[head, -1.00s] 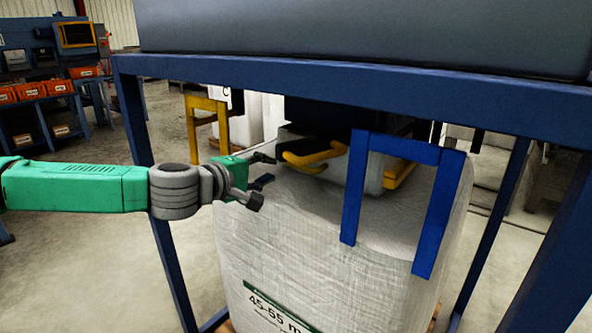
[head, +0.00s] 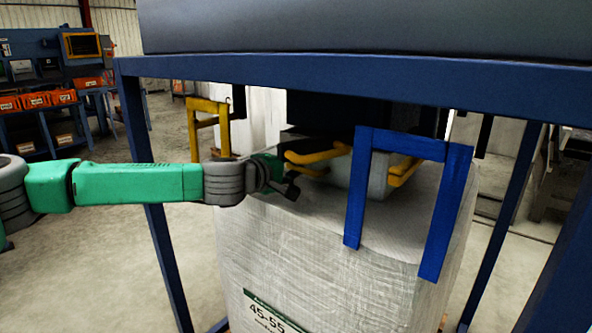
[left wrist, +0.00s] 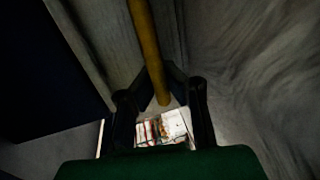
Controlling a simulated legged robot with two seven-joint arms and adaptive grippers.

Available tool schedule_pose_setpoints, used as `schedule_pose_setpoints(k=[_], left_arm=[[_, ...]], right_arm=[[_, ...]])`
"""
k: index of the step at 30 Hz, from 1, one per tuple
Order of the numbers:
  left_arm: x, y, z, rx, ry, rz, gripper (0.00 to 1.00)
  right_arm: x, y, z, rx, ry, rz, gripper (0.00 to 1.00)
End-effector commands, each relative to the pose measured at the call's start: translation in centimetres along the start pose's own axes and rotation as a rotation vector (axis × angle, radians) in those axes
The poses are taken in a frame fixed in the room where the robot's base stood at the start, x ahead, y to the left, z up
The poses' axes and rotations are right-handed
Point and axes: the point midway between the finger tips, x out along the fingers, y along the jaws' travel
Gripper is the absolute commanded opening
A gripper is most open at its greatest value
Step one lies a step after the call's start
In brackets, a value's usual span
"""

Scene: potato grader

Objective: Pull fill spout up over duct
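The fill spout (head: 378,180) is a pale square collar on top of a white bulk bag (head: 300,255). The dark duct (head: 335,112) comes down above it, and its lower end is partly hidden. Yellow handles stand out at the spout, one on the left (head: 320,155) and one on the right (head: 405,170). My left gripper (head: 292,186) is at the left handle, just above the bag top. In the left wrist view its fingers (left wrist: 158,84) look apart, with the yellow bar (left wrist: 145,40) between them. Firm contact cannot be seen. My right gripper is out of view.
A blue frame beam (head: 330,83) crosses above the bag, with posts at both sides. A blue strap loop (head: 362,200) stands on the bag's front. A yellow stand (head: 208,120) is behind on the left. Shelves with orange bins (head: 40,100) are farther back.

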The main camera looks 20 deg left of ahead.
Motion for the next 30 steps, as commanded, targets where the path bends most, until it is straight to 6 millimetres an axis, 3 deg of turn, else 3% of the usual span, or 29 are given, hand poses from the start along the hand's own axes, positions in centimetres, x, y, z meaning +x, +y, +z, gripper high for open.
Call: schedule_pose_setpoints(k=[7, 15, 19, 30], left_arm=[[-0.1, 0.2, 0.0, 0.0, -0.001, -0.005, 0.0], [-1.2, 5.3, 0.1, 0.003, -0.002, 0.001, 0.0], [-1.5, 6.8, 0.1, 0.002, -0.002, 0.001, 0.0], [-1.6, 7.3, 0.1, 0.001, -0.001, 0.001, 0.0]], right_arm=[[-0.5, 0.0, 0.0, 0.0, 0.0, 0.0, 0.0], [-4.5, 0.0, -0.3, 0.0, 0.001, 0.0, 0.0], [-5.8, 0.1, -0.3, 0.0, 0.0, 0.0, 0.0], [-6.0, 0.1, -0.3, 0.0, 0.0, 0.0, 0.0]])
